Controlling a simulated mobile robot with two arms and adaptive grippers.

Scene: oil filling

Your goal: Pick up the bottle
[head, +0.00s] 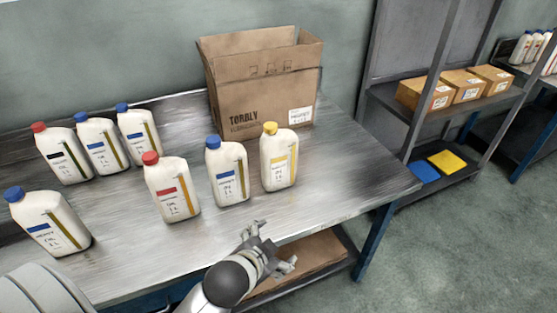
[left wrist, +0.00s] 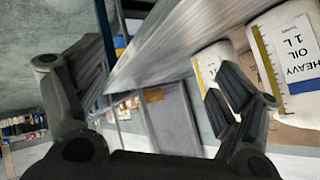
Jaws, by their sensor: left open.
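Several white oil bottles stand upright on the metal table. The front row has a red-capped bottle (head: 172,190), a blue-capped bottle (head: 227,172) and a yellow-capped bottle (head: 279,160). Another blue-capped bottle (head: 48,222) stands at the near left. My left gripper (head: 274,246) is open and empty at the table's front edge, in front of the yellow-capped and blue-capped bottles. In the left wrist view its fingers (left wrist: 155,78) are spread with nothing between them. A bottle labelled heavy oil (left wrist: 285,62) shows at the right there, beside the right finger. My right gripper is out of view.
An open cardboard box (head: 262,95) stands at the table's back. More bottles, one red-capped (head: 63,155) and two blue-capped, stand at the back left. A shelf with small boxes (head: 465,84) is at the right. The table's right end is clear.

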